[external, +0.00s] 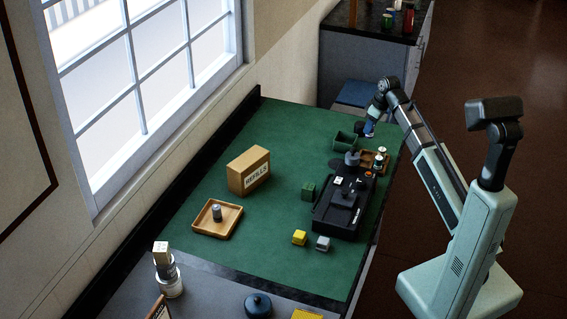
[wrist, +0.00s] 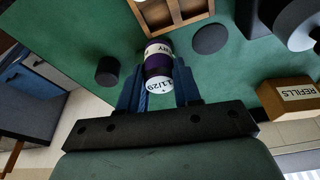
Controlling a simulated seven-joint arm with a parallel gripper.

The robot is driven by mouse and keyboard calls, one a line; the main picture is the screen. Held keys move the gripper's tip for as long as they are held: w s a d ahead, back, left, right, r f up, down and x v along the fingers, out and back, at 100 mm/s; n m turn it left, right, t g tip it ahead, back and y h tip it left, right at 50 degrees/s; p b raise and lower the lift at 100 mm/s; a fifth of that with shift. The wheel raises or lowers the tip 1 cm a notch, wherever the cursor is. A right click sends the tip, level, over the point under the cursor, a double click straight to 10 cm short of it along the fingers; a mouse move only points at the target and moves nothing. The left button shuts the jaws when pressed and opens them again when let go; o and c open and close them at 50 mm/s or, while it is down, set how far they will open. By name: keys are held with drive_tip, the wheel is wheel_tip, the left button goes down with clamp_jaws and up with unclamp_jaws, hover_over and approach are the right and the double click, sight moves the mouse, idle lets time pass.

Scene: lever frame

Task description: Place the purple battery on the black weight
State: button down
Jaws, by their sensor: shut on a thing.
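My gripper (wrist: 160,92) is shut on the purple battery (wrist: 158,62), which has white bands and printed lettering and sits between the blue fingers. In the external view my gripper (external: 369,130) is above the far right part of the green table, and the battery is too small there to make out clearly. In the wrist view a short black cylinder (wrist: 108,70) stands left of the battery, and a flat black disc (wrist: 210,38) lies to its upper right. I cannot tell for sure which is the black weight. The battery appears apart from both.
A wooden divided tray (external: 375,160) and a green bin (external: 345,138) are close by. A black lever frame (external: 335,218), a REFILLS box (external: 248,170), a wooden tray (external: 206,230) and yellow (external: 299,237) and grey (external: 323,243) blocks stand farther off.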

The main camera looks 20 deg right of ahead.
drive_tip(key=shift+d+r, duration=0.1)
drive_tip(key=shift+d, duration=0.25)
drive_tip(key=w+d+r, duration=0.2)
drive_tip(key=w+d, duration=0.2)
drive_tip(key=w, duration=0.4)
wheel_tip(320, 180, up, 2)
drive_tip(key=r, duration=0.1)
hover_over(358, 123)
drive_tip(key=shift+s+d+f, duration=0.15)
drive_tip(key=shift+f, duration=1.5)
drive_tip(key=shift+s+d+f, duration=0.15)
drive_tip(key=shift+f, duration=1.5)
drive_tip(key=shift+s+d+f, duration=0.15)
drive_tip(key=shift+f, duration=1.5)
drive_tip(key=c, duration=0.8)
unclamp_jaws()
drive_tip(key=shift+f, duration=0.1)
drive_tip(key=v, duration=1.2)
